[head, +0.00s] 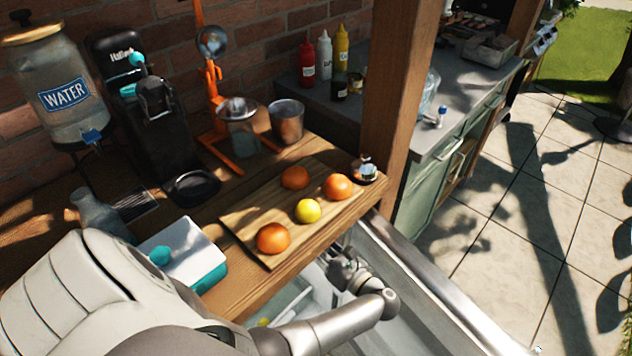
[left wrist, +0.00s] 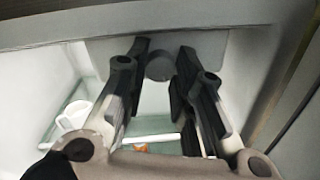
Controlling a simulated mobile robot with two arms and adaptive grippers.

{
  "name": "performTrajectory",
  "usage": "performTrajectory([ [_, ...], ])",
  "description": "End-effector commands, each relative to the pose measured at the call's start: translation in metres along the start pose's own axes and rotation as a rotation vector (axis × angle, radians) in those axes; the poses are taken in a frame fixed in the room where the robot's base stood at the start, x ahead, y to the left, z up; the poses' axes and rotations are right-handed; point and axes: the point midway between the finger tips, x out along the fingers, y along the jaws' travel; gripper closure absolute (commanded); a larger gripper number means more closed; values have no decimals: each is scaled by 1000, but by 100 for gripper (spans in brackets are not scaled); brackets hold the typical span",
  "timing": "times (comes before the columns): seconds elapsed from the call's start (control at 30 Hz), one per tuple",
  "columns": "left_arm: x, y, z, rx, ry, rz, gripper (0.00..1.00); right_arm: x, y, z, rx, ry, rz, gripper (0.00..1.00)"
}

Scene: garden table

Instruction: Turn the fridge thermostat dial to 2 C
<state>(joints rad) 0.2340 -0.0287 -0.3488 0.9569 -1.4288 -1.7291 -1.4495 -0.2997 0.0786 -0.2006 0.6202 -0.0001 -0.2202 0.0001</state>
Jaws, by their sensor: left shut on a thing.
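The fridge (head: 285,300) stands open below the wooden counter, its pale inside partly hidden by my arm. My left gripper (head: 345,270) reaches into it under the counter edge. In the left wrist view, the thermostat dial (left wrist: 160,67) is a small round grey knob on a pale panel at the top of the fridge's inside. My left gripper's dark fingers (left wrist: 160,75) stand on either side of the dial and are shut on it. No scale or number on the dial can be read. My right gripper is not in view.
A cutting board (head: 240,222) with oranges and a lemon (head: 307,211) lies above the fridge. The fridge's metal-edged door (head: 430,275) lies to the right of my arm. A white cup (left wrist: 74,116) sits on a glass shelf inside.

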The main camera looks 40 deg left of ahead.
Motion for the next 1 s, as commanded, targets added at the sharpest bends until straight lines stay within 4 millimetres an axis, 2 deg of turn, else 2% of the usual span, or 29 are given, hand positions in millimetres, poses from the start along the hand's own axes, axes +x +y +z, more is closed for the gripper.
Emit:
performTrajectory([
  [0.3, 1, 0, 0, 6, -3, 2, 100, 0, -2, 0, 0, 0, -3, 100],
  [0.33, 1, 0, 0, 5, -3, 2, 73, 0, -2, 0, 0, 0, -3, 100],
  [0.5, 1, 0, 0, 5, -3, 1, 53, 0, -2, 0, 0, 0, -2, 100],
  [0.83, -3, 0, 0, 5, -1, 0, 53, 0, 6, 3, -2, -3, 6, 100],
  [1.0, -26, -1, 0, 4, 0, -2, 53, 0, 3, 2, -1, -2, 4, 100],
])
